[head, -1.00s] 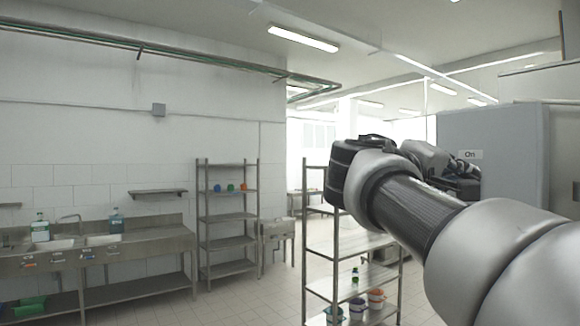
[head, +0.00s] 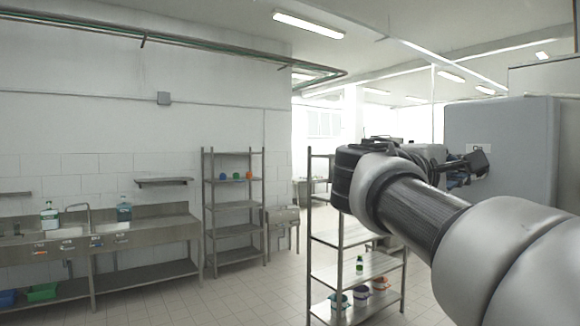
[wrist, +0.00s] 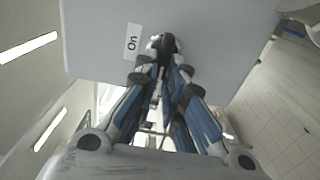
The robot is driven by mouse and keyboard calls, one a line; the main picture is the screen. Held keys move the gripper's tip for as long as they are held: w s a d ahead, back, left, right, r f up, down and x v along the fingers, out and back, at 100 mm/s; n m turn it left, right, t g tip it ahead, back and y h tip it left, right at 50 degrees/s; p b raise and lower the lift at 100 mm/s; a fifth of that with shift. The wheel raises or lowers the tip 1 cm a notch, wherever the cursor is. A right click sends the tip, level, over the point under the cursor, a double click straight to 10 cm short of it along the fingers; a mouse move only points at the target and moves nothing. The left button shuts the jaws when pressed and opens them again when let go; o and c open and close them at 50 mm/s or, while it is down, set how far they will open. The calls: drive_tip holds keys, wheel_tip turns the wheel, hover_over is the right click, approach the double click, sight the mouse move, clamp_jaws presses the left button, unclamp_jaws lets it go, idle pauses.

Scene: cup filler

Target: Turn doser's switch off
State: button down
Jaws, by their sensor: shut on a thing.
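The doser is a large grey box (head: 500,130) at the right of the head view. Its flat grey face (wrist: 200,25) fills the top of the wrist view. A white label reading "On" (wrist: 133,42) is on that face, left of my fingertips; in the head view the label (head: 474,148) is partly covered by my gripper. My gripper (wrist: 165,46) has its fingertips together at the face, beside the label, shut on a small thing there. This seems to be the switch, but the fingertips hide it. In the head view my gripper (head: 482,163) reaches the box's left part.
Another rack (head: 233,207) and a sink counter (head: 120,231) are along the far wall. The tiled floor between is clear.

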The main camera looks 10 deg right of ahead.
drive_tip(key=c, duration=1.7)
unclamp_jaws()
drive_tip(key=v, duration=1.2)
